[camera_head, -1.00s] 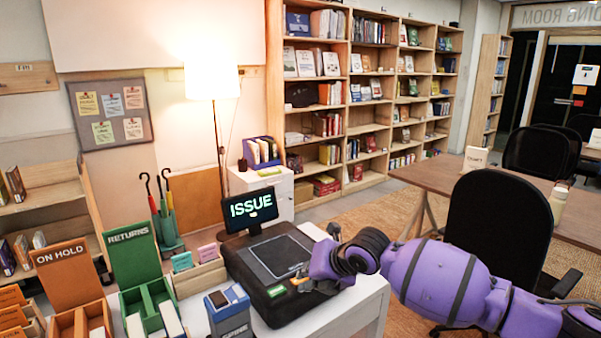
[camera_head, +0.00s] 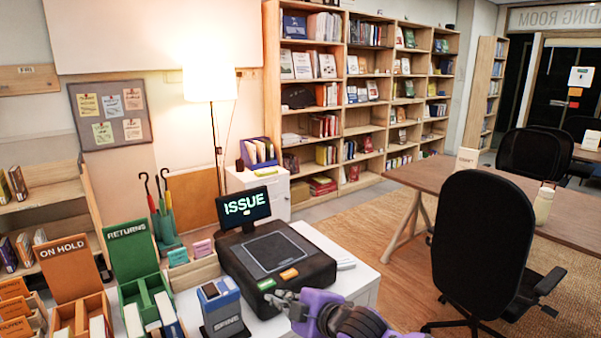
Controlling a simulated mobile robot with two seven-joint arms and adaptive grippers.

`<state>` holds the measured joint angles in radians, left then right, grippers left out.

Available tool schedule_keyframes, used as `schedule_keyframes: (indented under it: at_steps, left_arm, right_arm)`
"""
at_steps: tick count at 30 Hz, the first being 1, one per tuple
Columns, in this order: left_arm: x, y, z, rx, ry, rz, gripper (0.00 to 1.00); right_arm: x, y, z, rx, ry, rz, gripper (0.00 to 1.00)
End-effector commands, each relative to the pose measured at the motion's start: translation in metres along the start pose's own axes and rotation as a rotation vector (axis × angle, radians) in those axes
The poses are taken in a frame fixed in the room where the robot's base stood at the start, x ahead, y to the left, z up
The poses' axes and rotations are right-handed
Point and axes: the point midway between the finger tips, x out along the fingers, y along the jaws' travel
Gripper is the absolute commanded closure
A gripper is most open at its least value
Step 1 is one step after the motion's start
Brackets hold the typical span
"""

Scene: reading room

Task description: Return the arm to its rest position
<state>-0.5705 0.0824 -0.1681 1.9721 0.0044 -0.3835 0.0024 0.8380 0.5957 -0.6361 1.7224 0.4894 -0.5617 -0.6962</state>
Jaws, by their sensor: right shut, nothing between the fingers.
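My right arm is purple and comes in at the bottom, right of the middle. Its gripper (camera_head: 281,297) is shut and empty, with its dark grey fingers pointing left. The machine's screen (camera_head: 244,207) reads ISSUE. A green label and an orange one show on its front edge. My left gripper is not in view.
A blue-grey SPINE box (camera_head: 222,308) stands left of the gripper on the white desk (camera_head: 345,272). The green returns tray (camera_head: 146,290) and brown on-hold tray (camera_head: 71,317) are further left. A black chair (camera_head: 482,240) and a wooden table (camera_head: 418,174) stand right. Floor between desk and chair is open.

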Motion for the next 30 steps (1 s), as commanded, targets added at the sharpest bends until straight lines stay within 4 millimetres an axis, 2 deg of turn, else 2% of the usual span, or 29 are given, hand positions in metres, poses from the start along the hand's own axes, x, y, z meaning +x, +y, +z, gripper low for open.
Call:
schedule_keyframes:
  at_steps: [1,8,11,15,17,21,24,27,30]
  left_arm:
    - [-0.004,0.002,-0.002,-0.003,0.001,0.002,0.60]
    - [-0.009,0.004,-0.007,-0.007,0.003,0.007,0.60]
    - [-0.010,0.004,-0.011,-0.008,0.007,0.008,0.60]
    - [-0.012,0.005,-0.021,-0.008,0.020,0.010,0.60]
    - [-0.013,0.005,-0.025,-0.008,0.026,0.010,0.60]
    - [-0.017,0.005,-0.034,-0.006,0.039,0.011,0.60]
    - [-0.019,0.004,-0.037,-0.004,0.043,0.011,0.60]
    - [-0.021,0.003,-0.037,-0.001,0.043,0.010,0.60]
    - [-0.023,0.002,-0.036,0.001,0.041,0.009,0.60]
  right_arm:
    - [-0.010,-0.020,0.003,0.125,0.000,0.018,1.00]
    - [-0.065,-0.096,0.042,0.612,-0.059,0.124,1.00]
    - [-0.097,-0.131,0.064,0.788,-0.111,0.175,1.00]
    - [-0.150,-0.186,0.096,0.990,-0.211,0.248,1.00]
    - [-0.177,-0.212,0.110,1.058,-0.266,0.277,1.00]
    - [-0.246,-0.279,0.135,1.164,-0.419,0.326,1.00]
    - [-0.293,-0.326,0.143,1.228,-0.529,0.339,1.00]
    - [-0.329,-0.365,0.144,1.281,-0.613,0.337,1.00]
    - [-0.351,-0.392,0.141,1.312,-0.664,0.326,1.00]
